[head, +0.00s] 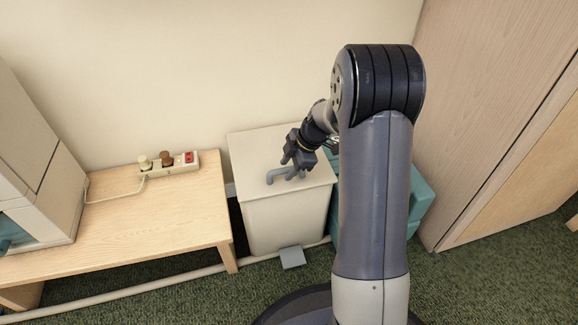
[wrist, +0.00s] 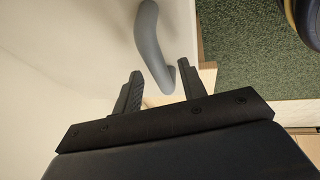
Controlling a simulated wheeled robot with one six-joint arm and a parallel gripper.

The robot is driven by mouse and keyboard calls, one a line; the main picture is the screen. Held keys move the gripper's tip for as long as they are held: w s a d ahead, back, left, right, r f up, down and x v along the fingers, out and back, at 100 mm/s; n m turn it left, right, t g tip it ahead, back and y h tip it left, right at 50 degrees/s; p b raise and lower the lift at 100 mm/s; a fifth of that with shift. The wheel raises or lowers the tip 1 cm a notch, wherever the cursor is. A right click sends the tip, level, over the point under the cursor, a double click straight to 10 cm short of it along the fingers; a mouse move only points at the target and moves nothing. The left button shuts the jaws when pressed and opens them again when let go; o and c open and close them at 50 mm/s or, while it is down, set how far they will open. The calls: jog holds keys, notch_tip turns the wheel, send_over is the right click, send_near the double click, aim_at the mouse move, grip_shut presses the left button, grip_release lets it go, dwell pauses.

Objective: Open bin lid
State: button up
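The bin (head: 285,222) is a cream box with a flat lid (head: 255,150), standing against the wall and right of a wooden table. The lid looks closed. A grey handle (head: 285,175) stands on the lid and also shows in the wrist view (wrist: 150,45). A grey pedal (head: 291,257) sticks out at the bin's foot. My gripper (head: 296,166) is over the lid at the handle. In the wrist view its two fingers (wrist: 160,88) are apart, with the near end of the handle between or just beyond their tips. I cannot tell whether they touch it.
A low wooden table (head: 150,215) stands left of the bin, carrying a power strip (head: 168,164) with plugs and a beige machine (head: 45,190). A teal box (head: 421,205) is to the right, partly behind my arm. A wooden door (head: 490,120) is further right. Pipes run along the floor.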

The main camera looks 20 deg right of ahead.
jog(key=shift+c, duration=0.6)
grip_shut()
